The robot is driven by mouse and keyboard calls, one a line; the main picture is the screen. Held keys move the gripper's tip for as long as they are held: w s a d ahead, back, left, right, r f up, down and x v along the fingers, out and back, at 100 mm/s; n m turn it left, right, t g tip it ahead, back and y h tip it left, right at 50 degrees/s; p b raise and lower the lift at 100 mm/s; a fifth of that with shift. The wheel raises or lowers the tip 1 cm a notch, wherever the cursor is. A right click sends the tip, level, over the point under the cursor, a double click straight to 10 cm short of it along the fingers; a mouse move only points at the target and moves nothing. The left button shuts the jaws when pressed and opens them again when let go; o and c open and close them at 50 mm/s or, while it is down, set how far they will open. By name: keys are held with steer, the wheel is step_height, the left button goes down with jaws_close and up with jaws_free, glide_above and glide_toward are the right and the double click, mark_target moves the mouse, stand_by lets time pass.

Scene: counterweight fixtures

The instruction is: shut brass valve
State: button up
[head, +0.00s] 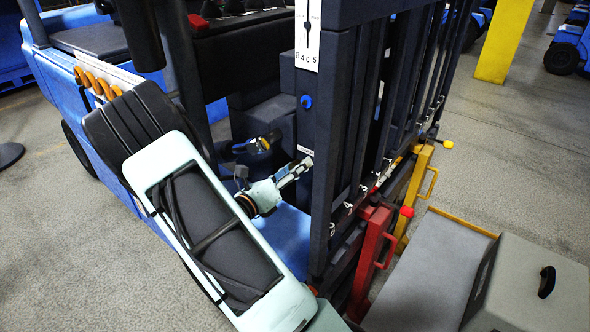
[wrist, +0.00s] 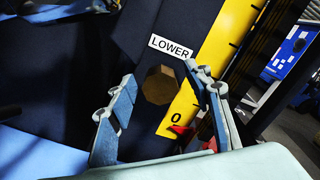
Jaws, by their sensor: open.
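The brass valve is a many-sided, brownish-gold knob (wrist: 158,86) on a dark panel, just below a white label reading LOWER (wrist: 170,46). In the wrist view it lies between the two fingers of my gripper (wrist: 160,76), with gaps on both sides. The fingers are open and nothing is held. How far the fingertips are from the knob in depth is hard to tell. In the head view my gripper (head: 303,166) reaches to the side of the dark mast (head: 332,150); I cannot make out the knob there.
A yellow scale (wrist: 205,90) with a 0 and a red pointer (wrist: 180,130) is right of the knob. Red (head: 369,262) and yellow (head: 413,198) handled fixtures stand right of the mast. A grey box (head: 530,285) sits at lower right. Blue forklift bodywork (head: 60,85) is at left.

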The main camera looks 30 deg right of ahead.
steer(key=shift+c, duration=0.5)
steer(key=c, duration=1)
steer(key=shift+c, duration=0.2)
steer(key=shift+m, duration=0.3)
steer(key=m+b, duration=0.1)
steer(key=m, duration=0.5)
steer(key=m+b, duration=0.1)
steer(key=m, duration=0.2)
steer(key=shift+f+m+b, duration=0.1)
steer(key=shift+m+b, duration=0.2)
steer(key=shift+s+m+b, duration=0.1)
steer(key=shift+m+b, duration=0.55)
steer(key=shift+m, duration=0.65)
